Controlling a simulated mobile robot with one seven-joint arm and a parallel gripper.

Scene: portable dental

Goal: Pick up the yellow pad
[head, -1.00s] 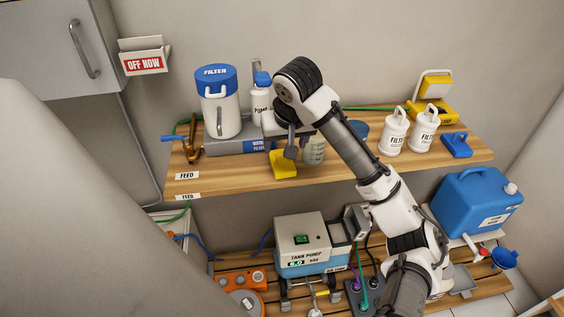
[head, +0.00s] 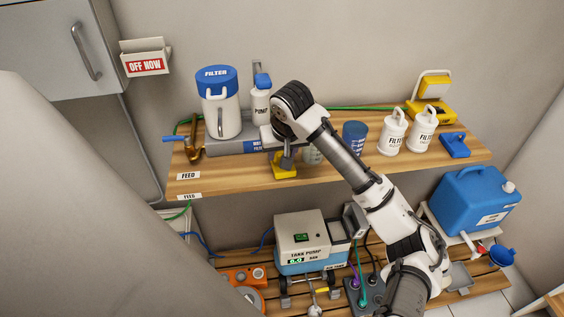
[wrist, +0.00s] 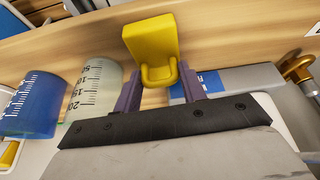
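The yellow pad (head: 284,172) stands near the front edge of the upper wooden shelf. In the wrist view the yellow pad (wrist: 150,38) is a flat yellow block with a raised loop on its near end. My gripper (head: 286,158) is right above and behind it, hiding part of it in the head view. In the wrist view the two purple fingers of my gripper (wrist: 160,76) are apart, one on each side of the loop. They look open, with no clear contact on the pad.
A clear graduated cup (wrist: 92,90) and a blue cup (head: 355,135) stand beside my gripper. A grey-and-blue box (head: 232,146) lies behind, with a filter canister (head: 217,105) on it and a pump bottle (head: 261,98) nearby. White filter bottles (head: 392,133) stand to the right.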

